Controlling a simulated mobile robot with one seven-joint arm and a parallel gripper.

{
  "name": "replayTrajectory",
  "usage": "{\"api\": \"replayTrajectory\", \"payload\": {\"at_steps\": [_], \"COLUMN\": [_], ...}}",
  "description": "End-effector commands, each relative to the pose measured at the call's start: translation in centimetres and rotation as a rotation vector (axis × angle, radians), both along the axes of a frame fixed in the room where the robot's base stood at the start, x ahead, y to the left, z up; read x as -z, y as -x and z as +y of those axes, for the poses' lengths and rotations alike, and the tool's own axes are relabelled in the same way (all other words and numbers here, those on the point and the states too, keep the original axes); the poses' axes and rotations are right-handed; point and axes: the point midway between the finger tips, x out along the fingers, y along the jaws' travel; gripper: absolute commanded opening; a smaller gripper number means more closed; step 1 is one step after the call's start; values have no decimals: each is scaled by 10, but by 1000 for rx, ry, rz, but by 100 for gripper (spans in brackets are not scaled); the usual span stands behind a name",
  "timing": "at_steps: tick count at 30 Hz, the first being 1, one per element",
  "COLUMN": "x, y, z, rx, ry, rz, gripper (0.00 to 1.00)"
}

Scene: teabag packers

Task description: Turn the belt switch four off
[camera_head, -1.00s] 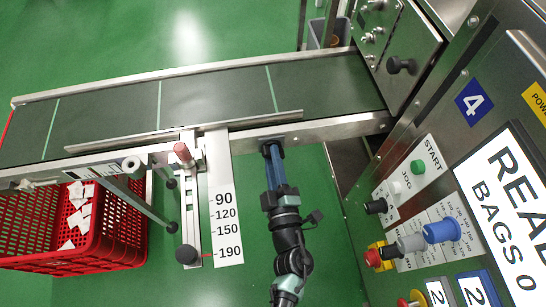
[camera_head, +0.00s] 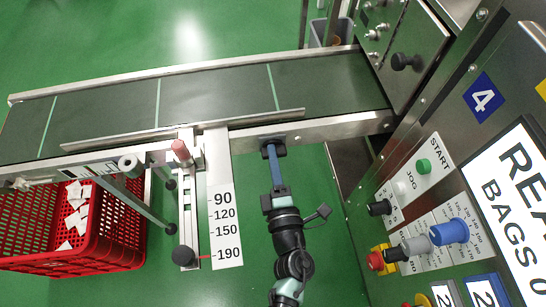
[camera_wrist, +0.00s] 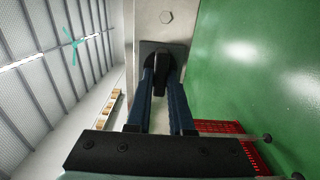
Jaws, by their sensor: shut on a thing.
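The belt switch (camera_head: 273,143), a small black fitting, sits on the near side rail of machine four's conveyor belt. In the wrist view its dark plate (camera_wrist: 174,47) is fixed to the metal rail, with a black knob (camera_wrist: 160,78) standing out from it. My gripper (camera_head: 272,151) reaches up to the switch from below. In the wrist view the blue fingers of my gripper (camera_wrist: 162,82) lie on both sides of the knob and are shut on it. The fingers hide part of the knob, and I cannot tell its setting. The blue sign "4" (camera_head: 482,97) marks the machine.
The control panel (camera_head: 415,178) with buttons and knobs stands to the right. The conveyor belt (camera_head: 215,100) runs across above my gripper. A size scale (camera_head: 224,215) and a red crate (camera_head: 118,250) are to the left. Green floor (camera_head: 325,190) is free around my arm.

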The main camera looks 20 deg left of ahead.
Motion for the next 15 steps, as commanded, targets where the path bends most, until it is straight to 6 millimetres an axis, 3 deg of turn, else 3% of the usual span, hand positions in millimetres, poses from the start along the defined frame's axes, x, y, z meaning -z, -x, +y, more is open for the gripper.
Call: {"api": "replayTrajectory", "payload": {"at_steps": [12,13,15], "x": [1,1,1], "y": [1,1,1], "z": [-1,-1,0], "rx": [0,0,0], "ry": [10,10,9], "rz": [-3,-3,-4], "gripper": [0,24,36]}}
